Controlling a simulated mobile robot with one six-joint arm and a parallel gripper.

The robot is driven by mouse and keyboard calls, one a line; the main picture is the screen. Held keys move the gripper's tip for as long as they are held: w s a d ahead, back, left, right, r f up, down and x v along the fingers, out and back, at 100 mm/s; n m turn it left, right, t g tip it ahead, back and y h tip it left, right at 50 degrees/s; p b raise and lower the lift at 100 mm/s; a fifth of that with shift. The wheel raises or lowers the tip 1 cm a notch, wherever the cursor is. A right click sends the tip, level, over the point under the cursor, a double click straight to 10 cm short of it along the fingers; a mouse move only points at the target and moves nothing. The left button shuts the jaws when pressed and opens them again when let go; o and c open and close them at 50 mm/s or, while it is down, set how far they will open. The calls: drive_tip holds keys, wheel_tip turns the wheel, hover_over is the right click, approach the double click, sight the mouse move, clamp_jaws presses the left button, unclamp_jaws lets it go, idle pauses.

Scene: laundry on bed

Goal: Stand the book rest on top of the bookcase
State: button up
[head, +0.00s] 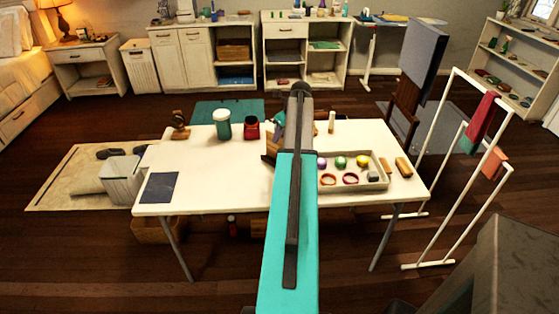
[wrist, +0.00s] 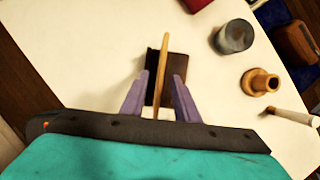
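The book rest looks to be the brown wooden piece (wrist: 160,66) on the white table in the wrist view, a dark panel with a lighter upright strip. In the head view its brown edge (head: 269,151) shows beside my arm, which hides most of it. My gripper (wrist: 163,80) is over it with its two purple fingers either side of the light strip. A gap shows on both sides of the strip. A white low bookcase (head: 530,64) stands at the far right; open white shelving (head: 304,50) also stands at the back wall. I cannot tell which is meant.
The white table (head: 225,185) holds a teal jar (head: 222,124), a red holder (head: 251,130), a dark blue pad (head: 160,187) and a grey tray (head: 372,184) of balls and rings. A chair (head: 421,55) and a white drying rack (head: 452,170) stand to the right.

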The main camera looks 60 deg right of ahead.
sight(276, 146)
drive_tip(key=shift+x, duration=0.8)
drive_tip(key=shift+w, duration=0.1)
drive_tip(key=shift+p+x, duration=1.05)
drive_tip(key=shift+x, duration=1.1)
drive_tip(key=shift+w+f, duration=0.1)
drive_tip(key=shift+f, duration=0.3)
drive_tip(key=shift+f, duration=0.25)
clamp_jaws()
idle(0.4)
